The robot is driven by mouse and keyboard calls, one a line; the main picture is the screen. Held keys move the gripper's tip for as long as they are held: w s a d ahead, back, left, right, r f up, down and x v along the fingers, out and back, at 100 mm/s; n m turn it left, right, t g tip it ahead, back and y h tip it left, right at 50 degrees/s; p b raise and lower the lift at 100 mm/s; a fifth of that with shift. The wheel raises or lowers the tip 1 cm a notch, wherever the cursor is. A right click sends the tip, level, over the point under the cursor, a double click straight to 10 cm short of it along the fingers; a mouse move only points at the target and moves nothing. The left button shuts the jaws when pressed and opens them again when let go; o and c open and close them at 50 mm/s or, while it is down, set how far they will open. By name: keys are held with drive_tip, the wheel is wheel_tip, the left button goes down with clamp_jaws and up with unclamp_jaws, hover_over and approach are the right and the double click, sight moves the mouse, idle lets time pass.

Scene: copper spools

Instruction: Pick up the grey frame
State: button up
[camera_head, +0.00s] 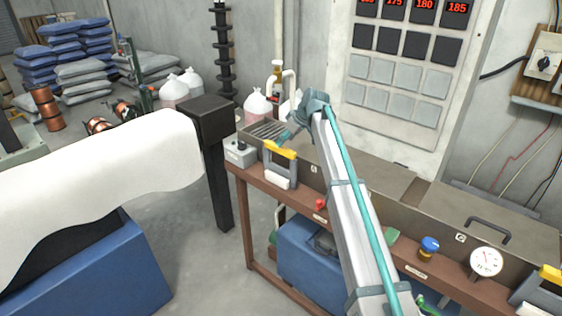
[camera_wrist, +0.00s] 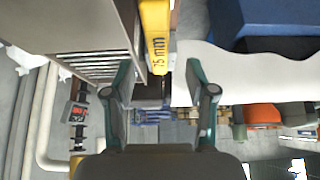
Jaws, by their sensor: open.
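A grey frame (camera_head: 267,163) with a yellow top bar stands at the left end of the brown bench, with a white block at its front. Its yellow bar, marked "75 mm", shows at the top of the wrist view (camera_wrist: 155,35). My gripper (camera_head: 287,137) is just behind and above the frame in the head view. In the wrist view my gripper (camera_wrist: 160,88) has its teal fingers wide apart with nothing held between them. The yellow bar lies ahead of the gap between the fingers. The frame's grey sides are hard to make out there.
A slotted rack (camera_head: 266,130) and a grey switch box (camera_head: 238,152) are close to the frame. A white sheet (camera_head: 90,165) hangs to the left beside a dark post (camera_head: 218,185). A second yellow-topped grey piece (camera_head: 535,290) is at the far right. A gauge (camera_head: 486,262) stands on the bench.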

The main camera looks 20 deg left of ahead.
drive_tip(key=p, duration=0.3)
hover_over(280, 165)
drive_tip(key=shift+w+a+f, duration=0.1)
drive_tip(key=shift+w+f, duration=0.1)
drive_tip(key=shift+f, duration=1.15)
drive_tip(key=shift+w+a+f, duration=0.1)
drive_tip(key=shift+w+f, duration=0.1)
drive_tip(key=shift+f, duration=1.15)
drive_tip(key=shift+c, duration=0.3)
clamp_jaws()
